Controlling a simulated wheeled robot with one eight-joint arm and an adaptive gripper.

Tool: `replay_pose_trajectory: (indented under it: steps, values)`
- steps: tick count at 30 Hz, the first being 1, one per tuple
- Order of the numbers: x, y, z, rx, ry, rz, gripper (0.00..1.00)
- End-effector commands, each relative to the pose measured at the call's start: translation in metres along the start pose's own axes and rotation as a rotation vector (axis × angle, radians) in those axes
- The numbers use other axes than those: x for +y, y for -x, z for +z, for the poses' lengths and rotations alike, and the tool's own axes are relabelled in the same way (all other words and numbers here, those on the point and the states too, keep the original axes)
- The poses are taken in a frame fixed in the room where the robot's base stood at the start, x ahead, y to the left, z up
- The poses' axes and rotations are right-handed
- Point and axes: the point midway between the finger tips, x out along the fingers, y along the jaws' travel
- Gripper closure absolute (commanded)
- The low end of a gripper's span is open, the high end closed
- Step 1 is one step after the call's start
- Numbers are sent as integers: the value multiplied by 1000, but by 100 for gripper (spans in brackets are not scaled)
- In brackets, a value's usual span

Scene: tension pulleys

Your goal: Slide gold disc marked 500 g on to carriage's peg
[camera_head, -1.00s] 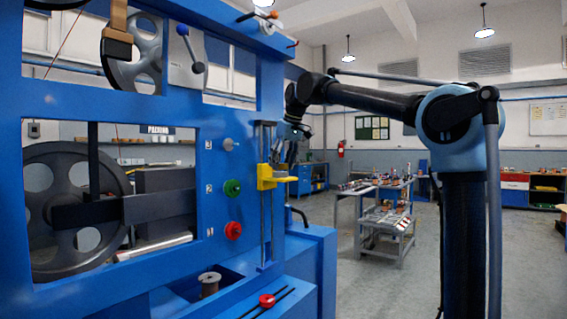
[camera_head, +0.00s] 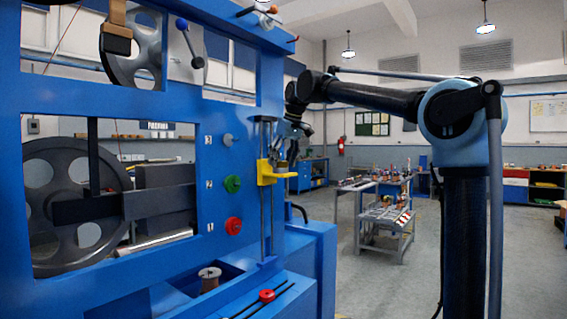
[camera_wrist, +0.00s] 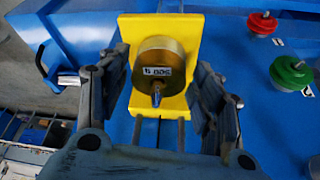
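The gold disc (camera_wrist: 152,55), with an upside-down "500 g" label, sits against the yellow carriage (camera_wrist: 190,45) in the wrist view. In the head view the yellow carriage (camera_head: 265,178) is on vertical rods at the blue frame's right side.
The blue frame (camera_head: 150,102) carries grey, green (camera_head: 232,184) and red (camera_head: 234,227) knobs left of the carriage. A red slider knob (camera_head: 267,296) and a spool (camera_head: 209,278) are below. Open floor and a bench (camera_head: 385,215) lie to the right.

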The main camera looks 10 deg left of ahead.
Motion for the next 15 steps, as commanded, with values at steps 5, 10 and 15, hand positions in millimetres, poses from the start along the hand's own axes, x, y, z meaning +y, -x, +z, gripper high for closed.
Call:
replay_pose_trajectory:
  steps: [5, 10, 15]
  values:
    - [0, 0, 0, 0, 0, 0, 29]
    - [0, 0, 0, 0, 0, 0, 29]
    - [0, 9, 0, 0, 0, 0, 29]
